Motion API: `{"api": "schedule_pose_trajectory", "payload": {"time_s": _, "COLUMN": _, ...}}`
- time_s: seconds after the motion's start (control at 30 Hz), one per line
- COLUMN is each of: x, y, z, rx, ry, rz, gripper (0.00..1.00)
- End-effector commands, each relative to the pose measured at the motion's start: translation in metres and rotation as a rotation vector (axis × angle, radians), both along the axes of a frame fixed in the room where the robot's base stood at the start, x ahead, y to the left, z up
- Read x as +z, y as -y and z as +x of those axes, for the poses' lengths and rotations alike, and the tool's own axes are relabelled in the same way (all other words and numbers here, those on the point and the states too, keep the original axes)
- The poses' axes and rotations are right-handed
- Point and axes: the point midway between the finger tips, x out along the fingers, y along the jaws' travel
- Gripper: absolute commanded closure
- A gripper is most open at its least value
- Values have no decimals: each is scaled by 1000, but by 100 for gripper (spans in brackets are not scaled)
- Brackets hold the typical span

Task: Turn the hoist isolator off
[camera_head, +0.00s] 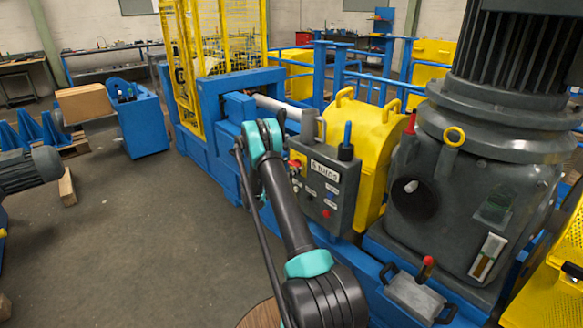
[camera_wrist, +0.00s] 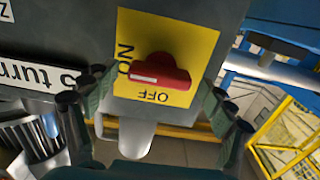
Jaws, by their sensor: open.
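The hoist isolator is a red rotary knob (camera_wrist: 161,72) on a yellow plate (camera_wrist: 190,38) marked ON and OFF, on a grey control box (camera_wrist: 70,25). In the wrist view, the knob's white line lies on its left end, on the side of the ON mark; OFF is below the knob. My gripper (camera_wrist: 154,90) is open, with one finger on each side of the knob, and I see no clear contact. In the head view, the control box (camera_head: 330,190) stands right of my arm, with the yellow plate (camera_head: 298,158) at its upper left. My fingers are not clearly visible there.
A blue-knobbed lever (camera_head: 347,140) rises beside the box, and a label reading "turns" is on its face. A yellow guard (camera_head: 375,130) is behind it and a large grey motor (camera_head: 480,130) to the right. Open floor (camera_head: 150,230) lies left.

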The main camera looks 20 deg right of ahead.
Motion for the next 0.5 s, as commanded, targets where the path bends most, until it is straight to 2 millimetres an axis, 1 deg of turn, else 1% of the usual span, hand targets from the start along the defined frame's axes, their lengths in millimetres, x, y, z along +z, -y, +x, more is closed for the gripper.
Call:
{"api": "schedule_pose_trajectory", "payload": {"time_s": 0.23, "x": 0, "y": 1, "z": 0, "rx": 0, "ry": 0, "rz": 0, "gripper": 17}}
{"api": "schedule_pose_trajectory", "payload": {"time_s": 0.27, "x": 0, "y": 1, "z": 0, "rx": 0, "ry": 0, "rz": 0, "gripper": 20}}
{"api": "schedule_pose_trajectory", "payload": {"time_s": 0.5, "x": 0, "y": 1, "z": 0, "rx": 0, "ry": 0, "rz": 0, "gripper": 50}}
